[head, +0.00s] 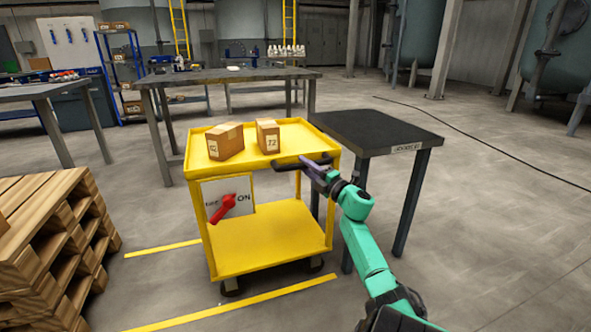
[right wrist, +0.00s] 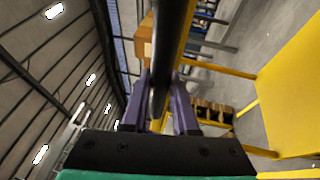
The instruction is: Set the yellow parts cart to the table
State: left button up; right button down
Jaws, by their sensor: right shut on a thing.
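The yellow parts cart (head: 265,240) stands upright in the middle of the head view, with two cardboard boxes (head: 225,141) on its top tray. My right gripper (head: 314,168) is shut on the cart's black handle (head: 288,165) at the near side. In the right wrist view the handle (right wrist: 160,60) runs between the purple fingers of my gripper (right wrist: 160,95). The dark-topped table (head: 372,128) with a label stands close beside the cart on the right. I cannot tell whether they touch. My left gripper is not in view.
Stacked wooden pallets (head: 50,245) stand at left. Yellow lines (head: 240,302) mark the floor. A grey workbench (head: 220,75) stands behind.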

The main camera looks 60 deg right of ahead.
jog(key=shift+s+d, duration=0.15)
jog(key=shift+d, duration=0.05)
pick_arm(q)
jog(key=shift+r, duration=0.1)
pick_arm(e)
jog(key=c, duration=0.7)
grip_release()
jog(key=shift+s+d, duration=0.1)
jog(key=shift+d, duration=0.05)
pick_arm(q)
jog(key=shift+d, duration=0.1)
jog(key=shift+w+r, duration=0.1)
pick_arm(e)
jog(key=shift+s+a+f, duration=0.1)
jog(key=shift+s+a, duration=0.1)
jog(key=shift+s, duration=0.2)
pick_arm(q)
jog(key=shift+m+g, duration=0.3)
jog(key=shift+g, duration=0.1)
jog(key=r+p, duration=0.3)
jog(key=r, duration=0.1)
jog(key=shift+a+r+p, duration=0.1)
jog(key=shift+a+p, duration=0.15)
jog(key=shift+p, duration=0.15)
pick_arm(e)
jog(key=v, duration=1.3)
jog(key=shift+s, duration=0.35)
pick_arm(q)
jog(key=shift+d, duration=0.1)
